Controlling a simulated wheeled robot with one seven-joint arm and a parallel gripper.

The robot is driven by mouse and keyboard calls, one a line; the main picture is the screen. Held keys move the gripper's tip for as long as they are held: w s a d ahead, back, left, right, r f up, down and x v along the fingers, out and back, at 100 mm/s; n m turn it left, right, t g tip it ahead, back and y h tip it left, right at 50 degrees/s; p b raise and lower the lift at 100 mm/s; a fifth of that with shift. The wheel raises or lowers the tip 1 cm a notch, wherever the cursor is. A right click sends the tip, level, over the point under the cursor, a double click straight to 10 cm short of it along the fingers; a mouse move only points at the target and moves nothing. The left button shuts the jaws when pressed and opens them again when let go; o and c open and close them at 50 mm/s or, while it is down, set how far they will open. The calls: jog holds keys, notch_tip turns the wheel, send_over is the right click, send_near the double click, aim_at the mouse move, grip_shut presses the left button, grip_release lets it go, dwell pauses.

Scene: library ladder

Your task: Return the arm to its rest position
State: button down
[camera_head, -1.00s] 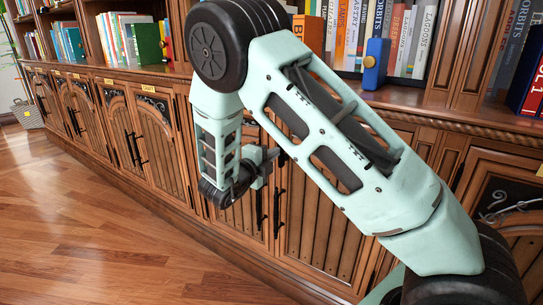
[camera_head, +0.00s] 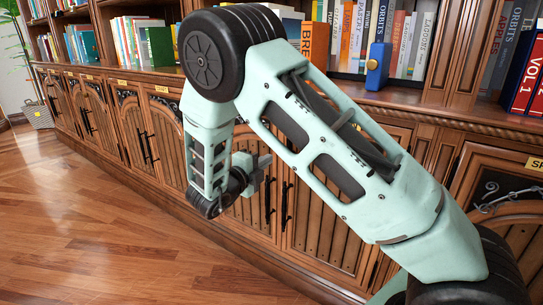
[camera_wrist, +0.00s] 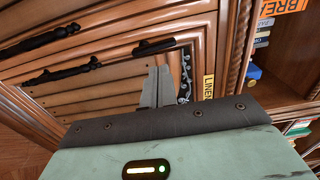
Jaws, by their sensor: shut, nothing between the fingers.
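My arm is folded in front of the bookcase, with its elbow high and its forearm hanging down. My gripper (camera_head: 266,162) is small in the head view, beside the lower end of the forearm, in front of the cabinet doors. In the wrist view my gripper (camera_wrist: 158,75) shows its two grey fingers together, with nothing between them. They point toward a cabinet door with black handles. I cannot tell the exact gap between the fingertips and the door.
The wooden cabinets (camera_head: 340,215) run along the back. Books (camera_head: 400,40) and a blue bookend (camera_head: 377,65) stand on the shelf above. A basket (camera_head: 39,115) stands at the far left. The wooden floor (camera_head: 90,220) at left is clear.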

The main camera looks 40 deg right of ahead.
jog(key=shift+p+v, duration=0.4)
jog(key=shift+v, duration=2.2)
